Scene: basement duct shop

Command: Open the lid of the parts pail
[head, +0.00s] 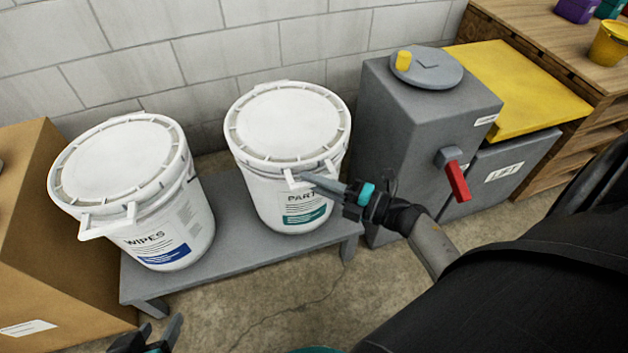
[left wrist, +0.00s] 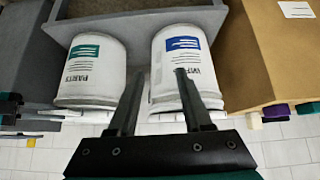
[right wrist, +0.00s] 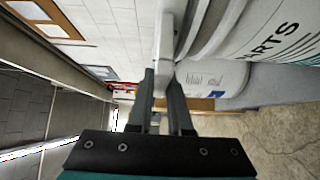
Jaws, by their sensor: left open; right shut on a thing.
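The parts pail (head: 288,195) is a white bucket with a teal-banded label, upright on a low grey bench. Its white lid (head: 288,122) lies flat on the rim, with a tab (head: 295,180) at the front. My right gripper (head: 312,180) is shut on this tab; in the right wrist view (right wrist: 164,95) the white tab runs between its fingers. My left gripper (head: 158,338) is open and empty at the bottom edge, low in front of the bench. In the left wrist view (left wrist: 158,85) its fingers are apart, with the parts pail (left wrist: 92,75) beyond to the left.
A similar lidded wipes pail (head: 170,225) stands left on the same bench (head: 235,245). A cardboard box (head: 60,270) is at far left. A grey cabinet (head: 405,130) with a red lever (head: 457,180) and a yellow-lidded bin (head: 515,85) stand right. Concrete floor is clear in front.

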